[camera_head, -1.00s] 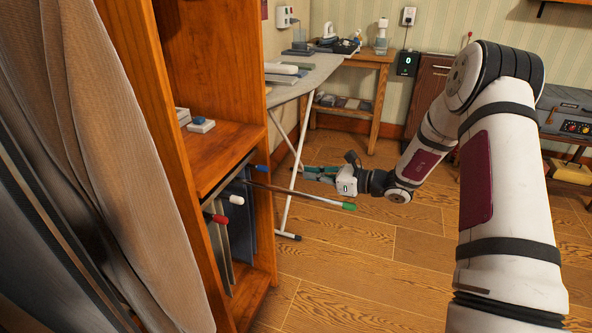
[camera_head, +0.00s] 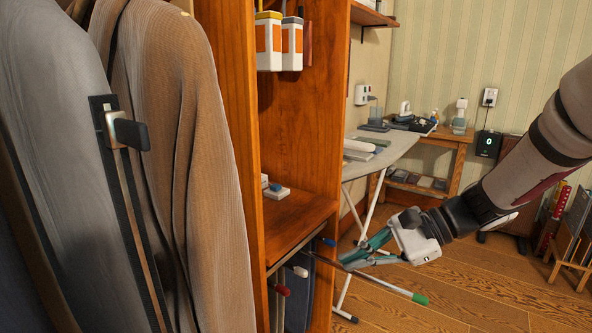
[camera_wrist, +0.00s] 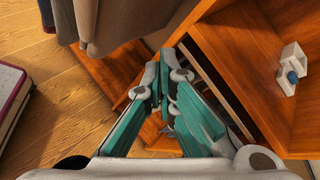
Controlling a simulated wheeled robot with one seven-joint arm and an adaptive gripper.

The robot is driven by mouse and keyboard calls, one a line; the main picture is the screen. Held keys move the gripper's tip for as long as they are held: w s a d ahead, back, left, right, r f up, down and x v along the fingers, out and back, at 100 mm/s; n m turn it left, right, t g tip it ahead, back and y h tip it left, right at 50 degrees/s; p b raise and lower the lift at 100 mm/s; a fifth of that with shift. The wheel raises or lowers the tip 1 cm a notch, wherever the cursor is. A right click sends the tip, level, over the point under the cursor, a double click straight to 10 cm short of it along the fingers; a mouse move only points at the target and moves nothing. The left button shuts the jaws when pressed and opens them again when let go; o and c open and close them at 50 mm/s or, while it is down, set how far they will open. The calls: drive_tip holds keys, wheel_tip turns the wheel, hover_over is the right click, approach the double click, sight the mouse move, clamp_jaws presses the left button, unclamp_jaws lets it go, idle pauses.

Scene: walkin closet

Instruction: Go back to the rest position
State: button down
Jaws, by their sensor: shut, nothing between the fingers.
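My gripper (camera_head: 350,258) is in front of the lower part of the wooden cabinet, near the hanging rods. Its teal fingers are together and hold nothing. In the wrist view the fingers (camera_wrist: 158,75) point towards the cabinet, with their tips close to each other. A rod with a green end (camera_head: 418,299) sticks out of the cabinet just below the gripper. I cannot tell whether the fingers touch it.
The wooden cabinet (camera_head: 235,90) has a shelf with a small white box with a blue knob (camera_wrist: 291,68). Coats (camera_head: 185,150) hang at the left. An ironing board (camera_head: 385,158) stands behind. The wooden floor (camera_head: 470,275) at the right is open.

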drive_tip(key=s+r+n+g+h, duration=0.1)
drive_tip(key=s+r+n+h, duration=0.2)
drive_tip(key=s, duration=0.5)
drive_tip(key=s+r+n+g+h, duration=0.15)
drive_tip(key=s+n, duration=0.25)
drive_tip(key=s, duration=0.5)
drive_tip(key=s+d+f+n+t+h, duration=0.2)
drive_tip(key=s+d+n+h, duration=0.5)
drive_tip(key=s, duration=0.6)
wheel_tip(320, 180, up, 24)
drive_tip(key=d+t+p, duration=0.1)
drive_tip(key=t+p, duration=0.2)
drive_tip(key=p, duration=1.8)
drive_tip(key=shift+s+f+m+p, duration=0.2)
drive_tip(key=shift+m+p, duration=0.2)
